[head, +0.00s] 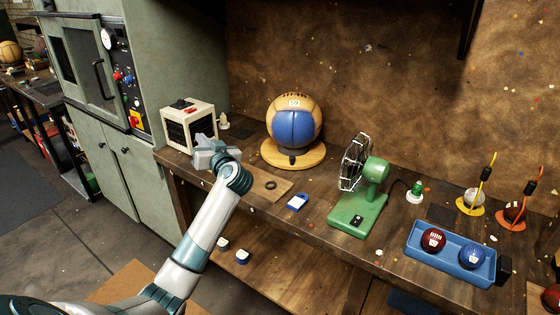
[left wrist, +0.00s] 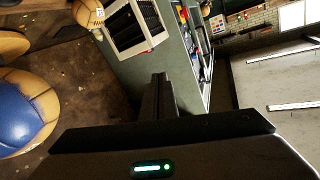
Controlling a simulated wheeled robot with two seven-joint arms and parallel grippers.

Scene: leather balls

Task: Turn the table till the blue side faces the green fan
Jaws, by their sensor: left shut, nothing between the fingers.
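A tan leather ball (head: 296,103) with a blue panel (head: 296,129) sits on a round wooden turntable (head: 275,157) at the back of the bench. The blue side faces the bench's front edge, towards me, while the green fan (head: 374,178) stands to the right. The blue panel also shows at the left of the left wrist view (left wrist: 18,115). My left gripper (head: 202,147) is left of the turntable, apart from it, in front of the cream heater box. Its fingers (left wrist: 158,97) are shut and empty. My right gripper is not in view.
The cream box (head: 189,127) stands at the bench's left end. A blue tray (head: 428,255) with two balls is at the right.

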